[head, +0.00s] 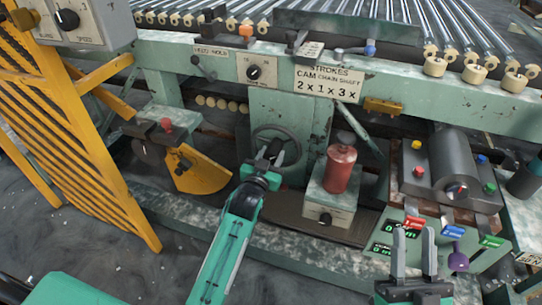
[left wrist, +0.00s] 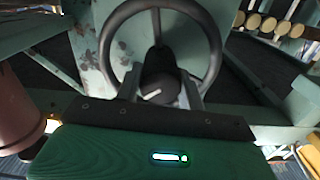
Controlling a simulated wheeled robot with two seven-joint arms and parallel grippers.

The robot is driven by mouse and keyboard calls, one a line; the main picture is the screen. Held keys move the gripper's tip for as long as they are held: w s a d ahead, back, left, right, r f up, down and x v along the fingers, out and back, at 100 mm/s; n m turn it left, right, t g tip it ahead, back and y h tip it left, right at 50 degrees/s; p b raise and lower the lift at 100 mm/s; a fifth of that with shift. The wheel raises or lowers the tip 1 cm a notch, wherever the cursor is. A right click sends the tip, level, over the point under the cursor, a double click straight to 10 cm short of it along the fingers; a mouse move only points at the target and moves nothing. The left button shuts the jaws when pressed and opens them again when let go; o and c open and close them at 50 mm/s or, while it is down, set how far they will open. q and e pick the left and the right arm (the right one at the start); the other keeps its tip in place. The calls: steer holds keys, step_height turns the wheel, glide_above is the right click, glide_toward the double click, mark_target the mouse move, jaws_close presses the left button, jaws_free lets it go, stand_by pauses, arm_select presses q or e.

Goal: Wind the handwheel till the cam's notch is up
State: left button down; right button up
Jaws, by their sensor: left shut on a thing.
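The dark handwheel (head: 278,127) stands on the green frame below the sign, left of the red cylinder. My left gripper (head: 272,152) reaches it from the front and is shut on its hub. In the left wrist view the wheel's rim (left wrist: 113,42) fills the upper middle, and a finger stands on each side of the dark hub (left wrist: 160,86), which bears a white mark. A yellow plate (head: 203,176) hangs left of the wheel by a dark disc (head: 148,150); I cannot tell which is the cam, nor make out a notch. My right gripper (head: 414,245) is open and empty at lower right.
The red cylinder (head: 341,168) on its pale box stands close right of the wheel. A grey motor-like drum (head: 462,160) and coloured switches are farther right. A yellow slatted guard (head: 75,130) stands left.

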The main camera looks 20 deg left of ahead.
arm_select(q)
steer(key=shift+r+n+p, duration=0.15)
steer(key=shift+n+p, duration=0.65)
steer(key=shift+p, duration=0.4)
steer(key=shift+n+p, duration=1)
steer(key=shift+p, duration=0.25)
arm_select(e)
steer(key=s+a+f+g+h, duration=0.1)
steer(key=s+a+f+g, duration=0.1)
steer(key=f+g, duration=0.55)
steer(key=s+a+f+g, duration=0.25)
steer(key=f+g, duration=0.25)
steer(key=f, duration=0.5)
arm_select(q)
steer(key=shift+n+p, duration=1)
steer(key=shift+p, duration=0.1)
steer(key=n+p, duration=0.2)
steer(key=shift+n, duration=0.4)
steer(key=shift+n+p, duration=0.55)
steer(key=shift+n, duration=0.15)
arm_select(e)
steer(key=s+d+g+h, duration=0.3)
steer(key=d+g+h, duration=0.2)
steer(key=d, duration=0.5)
steer(key=shift+s+d+f+g, duration=0.15)
steer(key=shift+s+g, duration=0.1)
steer(key=shift+g, duration=0.8)
